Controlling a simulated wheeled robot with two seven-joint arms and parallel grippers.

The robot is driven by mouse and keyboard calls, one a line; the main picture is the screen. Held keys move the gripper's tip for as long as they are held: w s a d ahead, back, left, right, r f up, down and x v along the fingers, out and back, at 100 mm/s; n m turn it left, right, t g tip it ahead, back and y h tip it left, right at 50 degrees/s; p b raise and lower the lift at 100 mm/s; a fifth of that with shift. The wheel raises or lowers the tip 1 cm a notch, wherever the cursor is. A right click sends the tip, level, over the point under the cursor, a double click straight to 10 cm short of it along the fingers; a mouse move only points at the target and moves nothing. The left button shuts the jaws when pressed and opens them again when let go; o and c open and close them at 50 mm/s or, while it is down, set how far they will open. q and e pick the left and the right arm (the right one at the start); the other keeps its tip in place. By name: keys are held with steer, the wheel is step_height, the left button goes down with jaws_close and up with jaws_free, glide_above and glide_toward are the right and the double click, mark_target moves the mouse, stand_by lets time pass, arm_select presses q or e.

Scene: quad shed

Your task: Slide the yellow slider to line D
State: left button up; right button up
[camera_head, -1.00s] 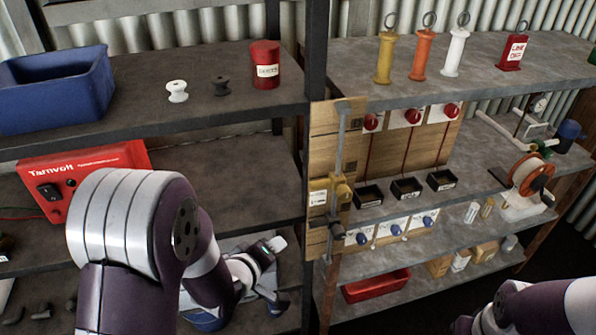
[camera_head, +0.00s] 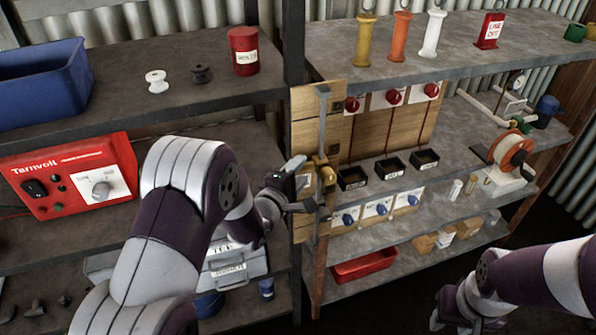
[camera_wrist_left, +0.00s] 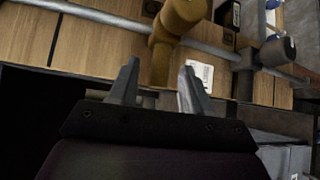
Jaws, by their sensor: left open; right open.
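The yellow slider (camera_head: 327,172) sits on a grey vertical rail (camera_head: 322,125) fixed to a wooden board, below the rail's middle. My right gripper (camera_head: 447,316) is open and empty at the bottom right, away from the board. A small white label (camera_wrist_left: 200,74) shows beside the slider; its writing and line D cannot be made out.
Small black trays (camera_head: 389,168), red knobs (camera_head: 394,97) and blue knobs (camera_head: 381,209) are right of the rail. A dark grey rail fitting (camera_wrist_left: 277,52) is near the slider. The red power box (camera_head: 75,170) stands left. A shelf post (camera_head: 294,50) rises behind the board's left side.

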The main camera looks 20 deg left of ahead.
arm_select(q)
steer(key=shift+w+f, duration=0.1)
steer(key=shift+w, duration=0.05)
jaws_close()
step_height(320, 180, up, 12)
steer(key=p, duration=0.7)
steer(key=shift+f+p, duration=0.15)
steer(key=shift+p, duration=0.2)
steer(key=shift+r, duration=0.5)
steer(key=shift+c, duration=0.9)
jaws_free()
steer(key=shift+f, duration=0.1)
steer(key=shift+o, duration=0.9)
steer(key=shift+f, duration=0.15)
